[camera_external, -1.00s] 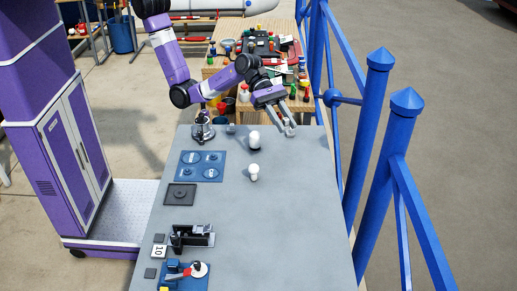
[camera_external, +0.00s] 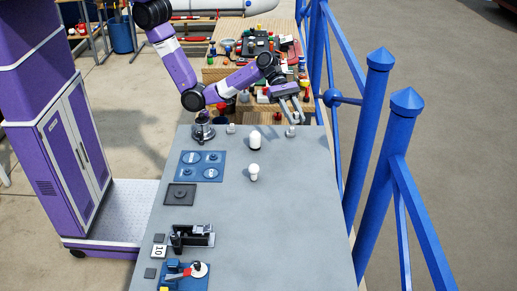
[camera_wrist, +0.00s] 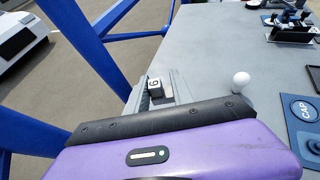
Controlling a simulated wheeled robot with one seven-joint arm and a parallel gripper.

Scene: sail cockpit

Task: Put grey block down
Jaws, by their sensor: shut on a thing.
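The grey block (camera_wrist: 155,87) has a dark number on one face and sits between the two fingers of my gripper (camera_wrist: 160,94) in the wrist view. In the external view my gripper (camera_external: 292,117) points down over the far right corner of the grey table (camera_external: 285,215). The block (camera_external: 291,131) shows small and pale at its fingertips there. My gripper is shut on the block. I cannot tell whether the block touches the table top.
A white cylinder (camera_external: 255,141) and a white bulb (camera_external: 254,172) stand left of the gripper. Blue railings (camera_external: 376,130) run along the right. The table's middle right is clear.

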